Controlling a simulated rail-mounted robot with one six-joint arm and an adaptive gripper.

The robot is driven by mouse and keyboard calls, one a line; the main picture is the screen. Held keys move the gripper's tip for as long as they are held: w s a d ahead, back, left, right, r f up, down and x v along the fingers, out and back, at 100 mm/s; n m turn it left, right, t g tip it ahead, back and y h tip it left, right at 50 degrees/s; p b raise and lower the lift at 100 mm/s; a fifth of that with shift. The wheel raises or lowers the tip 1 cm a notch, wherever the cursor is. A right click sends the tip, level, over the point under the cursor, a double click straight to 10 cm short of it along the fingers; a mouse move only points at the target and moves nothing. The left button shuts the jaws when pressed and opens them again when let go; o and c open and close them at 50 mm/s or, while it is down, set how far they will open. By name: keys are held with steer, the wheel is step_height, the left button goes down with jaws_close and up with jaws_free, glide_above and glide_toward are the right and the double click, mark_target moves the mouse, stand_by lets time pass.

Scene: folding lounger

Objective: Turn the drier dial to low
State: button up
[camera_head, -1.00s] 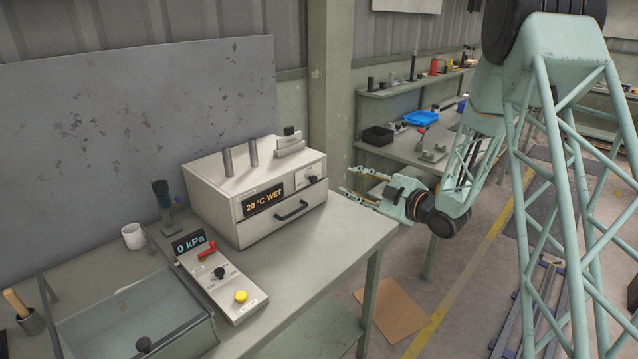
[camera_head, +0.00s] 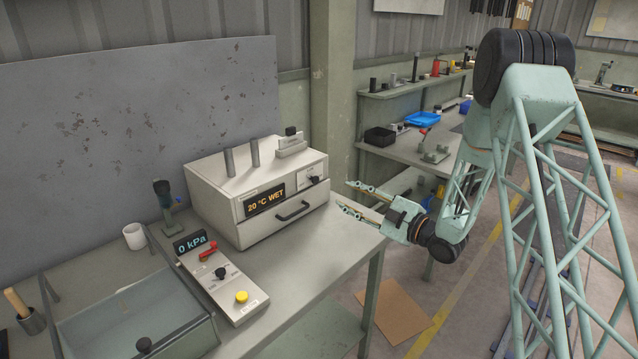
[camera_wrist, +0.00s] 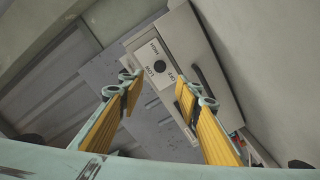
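The drier (camera_head: 225,205) is a pale box on the bench, with a lit display (camera_head: 264,201) reading "20 °C WET" and a drawer handle below it. Its black dial (camera_head: 314,180) sits on a white plate at the right of the front face. In the wrist view the dial (camera_wrist: 160,67) shows between the fingers and beyond them, with OFF, LOW and HIGH marks around it. The dial's exact setting is too small to tell. My gripper (camera_head: 352,197) is open and empty, right of the drier and apart from the dial, its fingers pointing towards the drier.
A control panel (camera_head: 230,287) with a red lever, black knob and yellow button stands before the drier, beside a glass-topped box (camera_head: 135,320). A white cup (camera_head: 134,236) stands at the left. A green pillar (camera_head: 333,90) rises behind. The bench's right front is clear.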

mark_target(317, 181)
steer(key=shift+w+a, duration=0.1)
steer(key=shift+b+x, duration=0.85)
steer(key=shift+x, duration=5.95)
steer(key=shift+c, duration=0.2)
steer(key=c, duration=0.8)
